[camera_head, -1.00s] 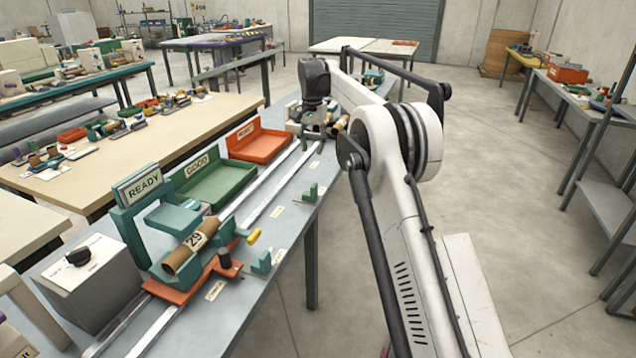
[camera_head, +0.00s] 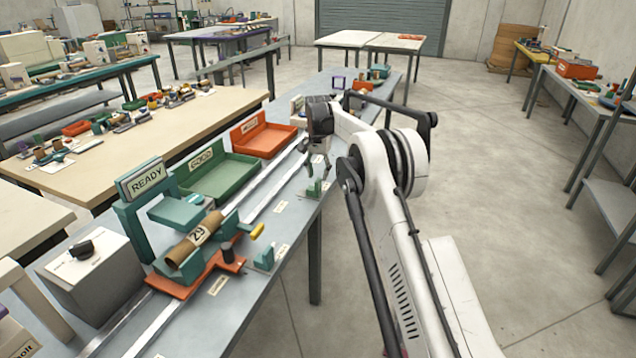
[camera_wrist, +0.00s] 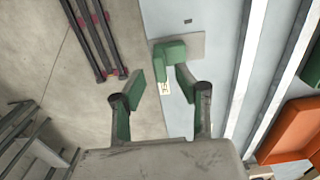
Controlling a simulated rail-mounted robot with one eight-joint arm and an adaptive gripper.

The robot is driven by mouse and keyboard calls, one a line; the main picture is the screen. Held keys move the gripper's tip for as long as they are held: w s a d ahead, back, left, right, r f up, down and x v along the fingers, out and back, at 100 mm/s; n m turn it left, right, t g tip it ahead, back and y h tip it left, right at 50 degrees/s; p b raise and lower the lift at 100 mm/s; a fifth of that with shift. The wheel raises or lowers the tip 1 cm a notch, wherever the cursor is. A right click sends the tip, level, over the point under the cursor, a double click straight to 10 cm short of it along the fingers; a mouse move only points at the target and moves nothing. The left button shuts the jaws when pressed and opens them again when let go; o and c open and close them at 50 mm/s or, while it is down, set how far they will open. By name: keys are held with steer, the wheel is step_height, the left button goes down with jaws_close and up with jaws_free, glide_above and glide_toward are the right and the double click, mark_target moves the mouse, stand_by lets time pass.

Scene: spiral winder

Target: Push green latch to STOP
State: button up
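A small green latch (camera_head: 315,188) stands near the right edge of the grey bench, beside the silver rails. A green block, which looks like this latch, shows in the wrist view (camera_wrist: 170,56), on a grey plate just beyond my fingertips. My gripper (camera_head: 318,172) is just above and beyond the latch in the head view, pointing down. A second green latch (camera_head: 266,257) stands nearer, beside the orange carriage. Small labels by the latches are too small to read.
The orange carriage (camera_head: 187,279) holds a brown tube (camera_head: 194,240) marked 29. A READY sign (camera_head: 147,182), a green tray (camera_head: 226,178) and an orange tray (camera_head: 270,140) line the bench's left side. Open floor lies right of the bench.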

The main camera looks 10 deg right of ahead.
mark_target(318, 180)
steer(key=shift+f, duration=1.8)
steer(key=shift+c, duration=0.3)
jaws_close()
